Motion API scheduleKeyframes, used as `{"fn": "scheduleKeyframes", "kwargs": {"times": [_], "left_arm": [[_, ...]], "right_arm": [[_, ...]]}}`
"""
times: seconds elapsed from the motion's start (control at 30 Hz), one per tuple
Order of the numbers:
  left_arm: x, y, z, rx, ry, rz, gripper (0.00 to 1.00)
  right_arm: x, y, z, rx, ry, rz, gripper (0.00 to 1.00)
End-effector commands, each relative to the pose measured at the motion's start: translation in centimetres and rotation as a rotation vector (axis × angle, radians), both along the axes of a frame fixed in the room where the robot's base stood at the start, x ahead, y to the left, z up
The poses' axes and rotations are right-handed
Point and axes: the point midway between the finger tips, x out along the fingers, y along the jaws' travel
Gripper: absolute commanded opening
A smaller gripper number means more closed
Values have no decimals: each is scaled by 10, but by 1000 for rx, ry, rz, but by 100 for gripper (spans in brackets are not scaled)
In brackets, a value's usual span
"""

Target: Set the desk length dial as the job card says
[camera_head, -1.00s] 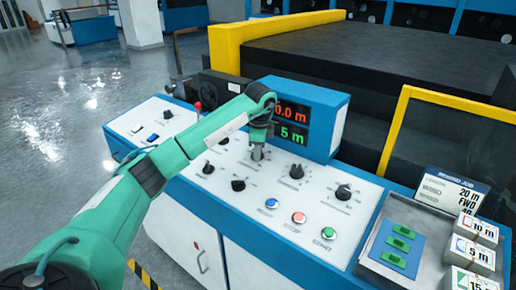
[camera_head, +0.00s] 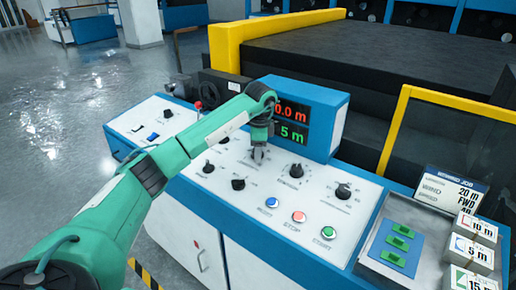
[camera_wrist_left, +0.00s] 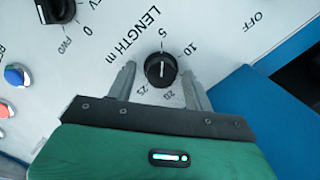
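The length dial (camera_wrist_left: 161,68) is a black knob with a white mark, under the printed words LENGTH m. Its mark points towards the 5 on the scale of 5, 10, 20 and 25. My left gripper (camera_wrist_left: 158,76) is over the dial, one finger on each side, with gaps between the fingers and the knob. In the head view my left gripper (camera_head: 258,153) hides most of the dial. The job card (camera_head: 452,192) at the right reads 20 m and FWD; its lowest line is partly hidden. The display (camera_head: 292,124) reads 0.0 m in red and 5 m in green.
Other black knobs (camera_head: 297,170) stand close by on the desk. Blue, red and green buttons (camera_head: 299,216) are in front. A tray (camera_head: 372,262) holds a blue pad with green pieces, beside several length-marked boxes (camera_head: 471,253). The display housing rises behind the gripper.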

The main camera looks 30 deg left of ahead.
Motion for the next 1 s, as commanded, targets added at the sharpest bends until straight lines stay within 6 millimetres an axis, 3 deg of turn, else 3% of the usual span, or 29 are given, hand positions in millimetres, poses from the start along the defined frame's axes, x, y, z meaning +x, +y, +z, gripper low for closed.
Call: {"fn": "scheduleKeyframes", "kwargs": {"times": [0.23,0.37,0.73,1.0], "left_arm": [[0,0,2,0,-2,0,52],[0,-1,14,0,-5,-1,52],[-8,-10,98,1,-5,-1,52],[-12,-13,130,1,-2,-1,52]], "right_arm": [[1,0,0,0,0,0,36],[1,0,-2,0,1,0,36],[20,3,3,4,-21,-2,36],[8,0,1,0,-8,-1,36]]}}
